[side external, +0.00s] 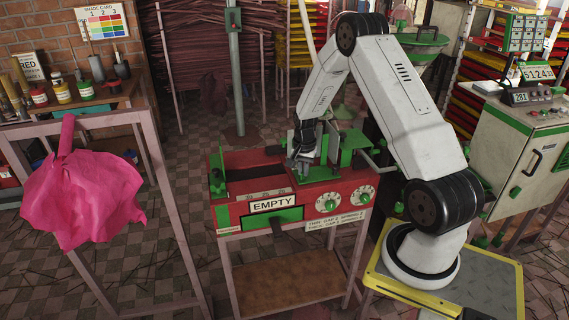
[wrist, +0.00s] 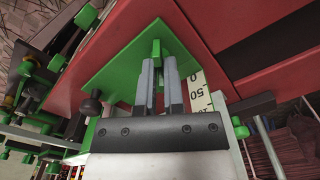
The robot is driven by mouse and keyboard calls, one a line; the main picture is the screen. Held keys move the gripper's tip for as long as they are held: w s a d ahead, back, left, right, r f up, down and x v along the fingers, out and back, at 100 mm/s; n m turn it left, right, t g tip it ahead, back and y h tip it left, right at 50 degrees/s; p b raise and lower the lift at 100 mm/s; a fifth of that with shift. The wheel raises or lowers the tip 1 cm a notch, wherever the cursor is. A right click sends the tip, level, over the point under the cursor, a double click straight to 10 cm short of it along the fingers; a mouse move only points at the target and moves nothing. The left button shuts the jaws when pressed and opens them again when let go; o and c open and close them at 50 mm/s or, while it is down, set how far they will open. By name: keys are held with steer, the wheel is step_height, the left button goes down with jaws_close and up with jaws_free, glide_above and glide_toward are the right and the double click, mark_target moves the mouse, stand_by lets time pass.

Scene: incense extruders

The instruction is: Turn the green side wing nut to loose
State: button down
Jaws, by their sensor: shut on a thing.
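The green side wing nut (wrist: 156,49) shows in the wrist view as a small upright green tab in front of a flat green plate (wrist: 118,66). My gripper (wrist: 160,72) has its two grey fingers closed on it, one on each side, with the tab's top showing past the fingertips. The lower part of the nut is hidden between the fingers. In the side view my gripper (side external: 303,158) points down at the top of the red extruder (side external: 335,171), beside its green brackets. The nut cannot be made out there. Its thread and how tight it sits do not show.
The extruder front has an "EMPTY" sign (side external: 273,204) and two round dials (side external: 330,202). A scale strip (wrist: 197,92) lies right of my fingers. A black knob (wrist: 91,107) is on the left. Pink cloth (side external: 82,190) hangs at the left, away from my arm.

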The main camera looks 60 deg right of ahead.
steer(key=n, duration=0.4)
steer(key=shift+n, duration=0.3)
steer(key=n, duration=0.4)
steer(key=shift+n, duration=0.3)
steer(key=n, duration=0.9)
steer(key=c, duration=0.7)
jaws_free()
steer(key=shift+c, duration=0.2)
steer(key=shift+r, duration=0.15)
